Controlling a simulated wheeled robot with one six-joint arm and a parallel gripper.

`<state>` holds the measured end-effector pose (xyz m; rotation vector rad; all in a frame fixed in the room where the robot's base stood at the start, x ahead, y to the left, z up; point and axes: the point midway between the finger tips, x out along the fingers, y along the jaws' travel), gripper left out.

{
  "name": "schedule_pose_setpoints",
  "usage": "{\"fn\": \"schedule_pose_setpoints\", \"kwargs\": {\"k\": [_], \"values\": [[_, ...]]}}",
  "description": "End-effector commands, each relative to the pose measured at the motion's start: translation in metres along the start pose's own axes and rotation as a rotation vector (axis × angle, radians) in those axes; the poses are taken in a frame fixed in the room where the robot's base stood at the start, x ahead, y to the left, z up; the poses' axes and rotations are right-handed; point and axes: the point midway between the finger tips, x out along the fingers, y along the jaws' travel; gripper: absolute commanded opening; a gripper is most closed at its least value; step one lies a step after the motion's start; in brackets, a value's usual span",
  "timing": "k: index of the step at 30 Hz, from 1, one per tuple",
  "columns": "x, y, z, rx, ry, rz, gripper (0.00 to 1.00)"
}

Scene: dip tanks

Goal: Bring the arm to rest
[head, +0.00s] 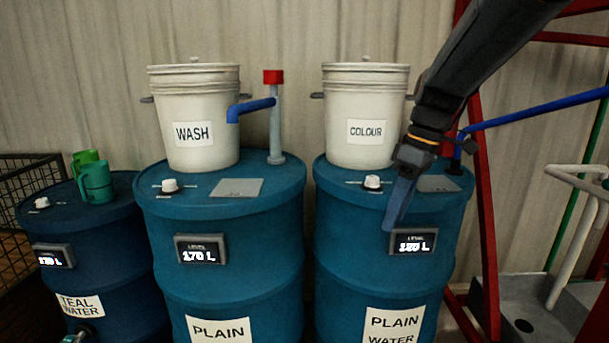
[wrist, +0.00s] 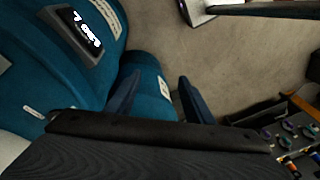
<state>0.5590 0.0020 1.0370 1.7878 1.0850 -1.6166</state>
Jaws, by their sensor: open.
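My gripper (head: 398,205) hangs from my dark arm in front of the right blue drum (head: 340,245) in the head view, its fingers pointing down. In the wrist view my gripper (wrist: 160,92) has its two fingers apart with nothing between them. A blue drum (wrist: 60,90) lies to the left of the fingers there, and the floor (wrist: 215,55) shows beyond them. The right drum's level display (head: 413,242) is just beside the fingertips in the head view; I cannot tell how close they are.
A COLOUR bucket (head: 350,100) and a WASH bucket (head: 195,110) stand on drums. Two green mugs (head: 97,184) sit on the left drum (head: 50,215). A red frame (head: 487,230) and a grey cart (head: 535,315) stand at right. A tray of small items (wrist: 285,140) shows in the wrist view.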

Motion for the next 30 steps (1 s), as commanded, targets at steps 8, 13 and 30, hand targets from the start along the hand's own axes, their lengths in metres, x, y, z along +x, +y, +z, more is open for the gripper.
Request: {"fn": "schedule_pose_setpoints", "kwargs": {"k": [8, 13, 30], "values": [[0.092, -0.067, 0.07, 0.529, -0.093, 0.107, 0.48], [0.132, -0.106, 0.11, 0.786, -0.101, 0.177, 0.48], [0.154, -0.131, 0.137, 0.951, -0.089, 0.219, 0.48]]}}
